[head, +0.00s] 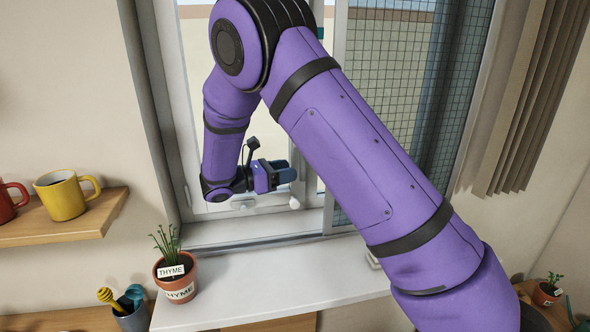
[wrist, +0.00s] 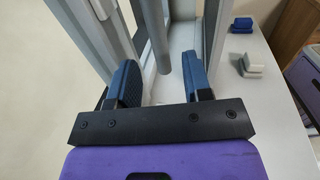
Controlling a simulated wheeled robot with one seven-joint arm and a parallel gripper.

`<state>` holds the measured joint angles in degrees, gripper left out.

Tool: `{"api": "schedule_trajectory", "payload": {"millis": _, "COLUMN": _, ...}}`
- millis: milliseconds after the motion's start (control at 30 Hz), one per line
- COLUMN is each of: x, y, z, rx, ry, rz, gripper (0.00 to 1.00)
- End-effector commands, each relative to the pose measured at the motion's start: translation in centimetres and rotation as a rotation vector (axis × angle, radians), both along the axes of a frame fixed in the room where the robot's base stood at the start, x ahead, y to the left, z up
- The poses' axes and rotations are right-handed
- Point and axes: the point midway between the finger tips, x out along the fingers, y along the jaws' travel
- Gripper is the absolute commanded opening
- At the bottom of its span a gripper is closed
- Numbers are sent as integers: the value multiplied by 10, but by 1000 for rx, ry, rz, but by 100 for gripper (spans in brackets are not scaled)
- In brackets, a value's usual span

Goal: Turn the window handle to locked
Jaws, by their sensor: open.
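My gripper (head: 283,173) is in front of the lower part of the window, close to the frame. In the wrist view its two blue fingers (wrist: 162,80) stand apart. A grey bar with a rounded end (wrist: 189,65), which looks like the window handle, extends between the fingers, nearer the right one. I cannot tell whether it touches that finger. The handle is not clear in the head view, where my arm covers much of the window. A small white rounded part (head: 295,203) shows just below the gripper.
A white sill (head: 265,285) runs below the window, with a potted thyme plant (head: 176,277) at its left end. A shelf at left holds a yellow mug (head: 61,195) and a red mug (head: 12,200). A curtain (head: 525,110) hangs at right. The wrist view shows a blue block (wrist: 242,25).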

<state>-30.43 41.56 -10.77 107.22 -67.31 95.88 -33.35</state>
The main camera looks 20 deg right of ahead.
Motion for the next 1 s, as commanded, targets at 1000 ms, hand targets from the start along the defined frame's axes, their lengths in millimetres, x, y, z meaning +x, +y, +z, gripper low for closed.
{"api": "schedule_trajectory", "payload": {"millis": 1000, "x": 0, "y": 73, "z": 0, "rx": 0, "ry": 0, "rz": 0, "gripper": 45}}
